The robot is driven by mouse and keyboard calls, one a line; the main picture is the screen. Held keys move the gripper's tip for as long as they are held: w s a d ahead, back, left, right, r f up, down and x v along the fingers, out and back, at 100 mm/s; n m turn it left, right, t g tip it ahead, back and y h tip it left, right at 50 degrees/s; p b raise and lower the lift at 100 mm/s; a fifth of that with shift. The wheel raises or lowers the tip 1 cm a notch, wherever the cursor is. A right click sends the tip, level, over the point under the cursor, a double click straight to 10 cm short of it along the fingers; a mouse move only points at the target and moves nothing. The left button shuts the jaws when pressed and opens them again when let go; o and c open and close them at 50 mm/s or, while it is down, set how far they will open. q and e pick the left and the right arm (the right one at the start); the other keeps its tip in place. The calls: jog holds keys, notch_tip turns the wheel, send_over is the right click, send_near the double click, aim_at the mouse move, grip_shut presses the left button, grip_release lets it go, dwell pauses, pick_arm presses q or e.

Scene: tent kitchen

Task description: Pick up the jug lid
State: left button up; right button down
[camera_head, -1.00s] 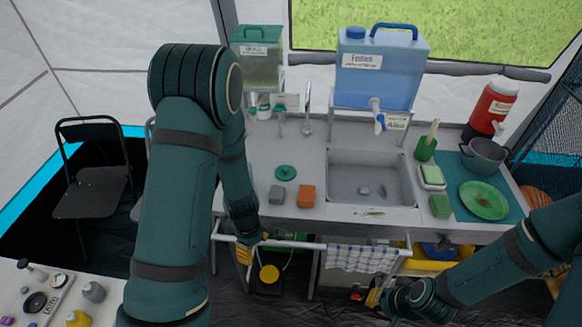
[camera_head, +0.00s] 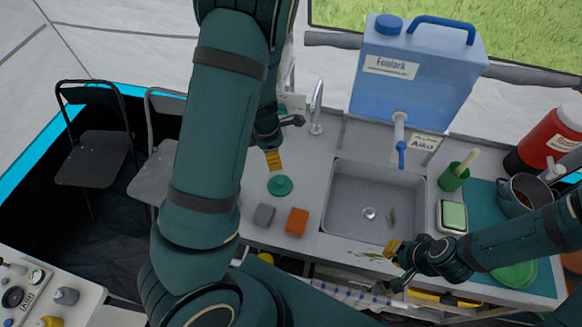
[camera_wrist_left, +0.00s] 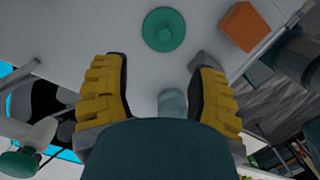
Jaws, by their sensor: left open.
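The jug lid, a round dark-green disc with a raised knob (camera_head: 280,185), lies flat on the grey counter left of the sink. In the left wrist view the lid (camera_wrist_left: 163,30) shows near the top, beyond the fingertips and apart from them. My left gripper (camera_head: 273,160) is just behind the lid in the head view. Its yellow fingers (camera_wrist_left: 158,65) are spread wide with no lid between them. My right gripper (camera_head: 391,266) is at the counter's front edge by the sink; its jaw opening is unclear.
A grey block (camera_head: 264,215) and an orange block (camera_head: 297,221) lie just in front of the lid. The sink (camera_head: 372,200) is to the right. A blue water container (camera_head: 412,80) stands behind it. A tap (camera_head: 317,108) rises behind the lid.

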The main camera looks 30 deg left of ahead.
aim_at(280, 181)
jog(key=shift+w, duration=0.1)
pick_arm(q)
jog(key=f, duration=0.2)
jog(key=f+b, duration=0.1)
jog(key=f, duration=0.5)
jog(key=shift+w+d+f, duration=0.15)
jog(key=shift+w+d, duration=0.05)
jog(key=shift+d, duration=0.2)
pick_arm(e)
jog(key=shift+f, duration=0.6)
pick_arm(q)
jog(key=f, duration=0.1)
jog(key=f+b, duration=0.1)
jog(key=f, duration=0.1)
jog(key=f+b, duration=0.1)
jog(key=shift+s+d+f, duration=0.25)
jog(key=shift+s+f, duration=0.1)
jog(key=shift+f, duration=0.05)
pick_arm(e)
jog(key=shift+f, duration=0.85)
pick_arm(q)
jog(key=shift+w+f, duration=0.1)
jog(key=shift+f, duration=0.2)
pick_arm(e)
jog(key=shift+f, duration=0.1)
pick_arm(q)
grip_shut()
